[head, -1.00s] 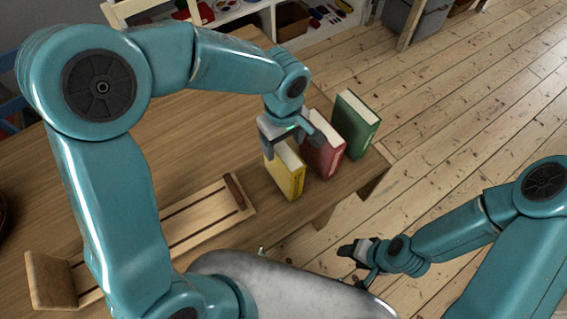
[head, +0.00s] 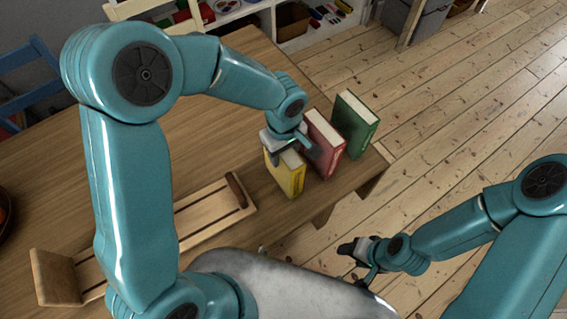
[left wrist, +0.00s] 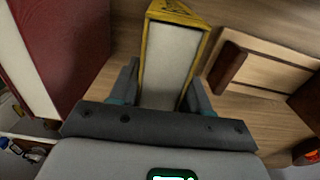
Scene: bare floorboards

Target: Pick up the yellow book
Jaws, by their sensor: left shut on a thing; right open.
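The yellow book (head: 288,178) stands upright on the wooden table near its right end. My left gripper (head: 287,153) is over its top, shut on it. In the left wrist view the yellow book (left wrist: 168,62) sits between the two fingers of my left gripper (left wrist: 163,90), its pale page edges facing the camera. Whether the book's lower edge touches the table is hard to tell. My right gripper (head: 352,250) is open and empty, to the right of the table's front edge, over the floor.
A red book (head: 325,145) stands close to the right of the yellow book, and a green book (head: 356,124) stands beyond it. A wooden rack (head: 205,212) lies on the table to the left. Shelves (head: 300,35) stand behind the table.

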